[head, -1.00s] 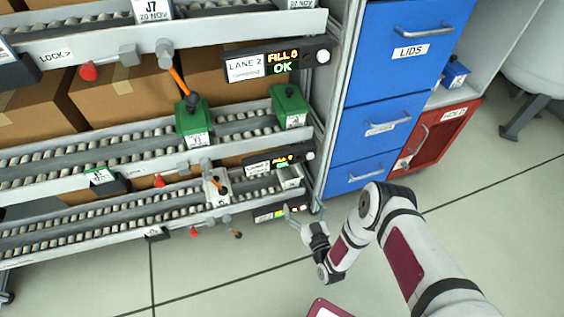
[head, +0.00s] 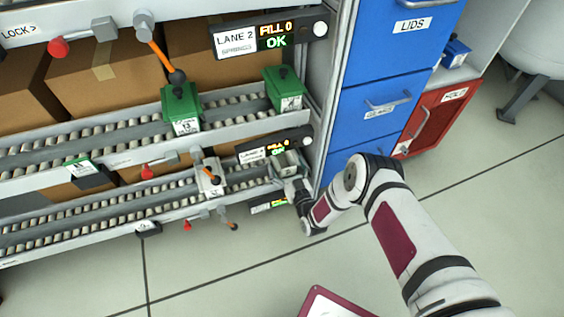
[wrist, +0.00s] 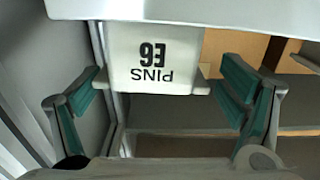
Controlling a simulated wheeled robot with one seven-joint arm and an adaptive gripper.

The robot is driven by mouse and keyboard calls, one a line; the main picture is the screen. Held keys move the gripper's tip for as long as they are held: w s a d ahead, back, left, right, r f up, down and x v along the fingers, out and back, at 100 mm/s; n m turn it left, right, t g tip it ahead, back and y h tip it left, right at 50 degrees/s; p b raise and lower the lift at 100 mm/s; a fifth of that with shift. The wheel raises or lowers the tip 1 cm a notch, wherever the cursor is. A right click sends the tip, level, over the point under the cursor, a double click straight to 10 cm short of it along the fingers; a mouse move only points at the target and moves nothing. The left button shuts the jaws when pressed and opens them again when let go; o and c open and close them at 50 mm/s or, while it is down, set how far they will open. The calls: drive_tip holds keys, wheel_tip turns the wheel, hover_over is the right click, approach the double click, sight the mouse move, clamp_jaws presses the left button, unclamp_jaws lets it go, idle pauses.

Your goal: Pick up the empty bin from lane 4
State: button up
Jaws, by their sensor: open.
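A small pale grey bin (head: 286,158) sits at the right end of the lower roller lane, by a panel (head: 275,146) whose small label seems to read lane 4. My gripper (head: 291,186) is at the lane's end, right by the bin. In the wrist view my gripper (wrist: 163,95) is open, with one teal-padded finger on each side of the bin; I cannot tell whether they touch it. The inside of the bin is hidden.
Another pale bin (head: 208,178) stands further left on the same lane. Green bins (head: 181,110) stand on the lane above. A lever with an orange shaft (head: 162,52) and red knobs (head: 147,172) stick out. Blue drawers (head: 380,105) stand close on the right.

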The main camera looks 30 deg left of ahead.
sight(283, 160)
drive_tip(key=shift+b+x, duration=0.55)
drive_tip(key=shift+x, duration=1)
drive_tip(key=c, duration=1)
drive_tip(key=shift+c, duration=0.2)
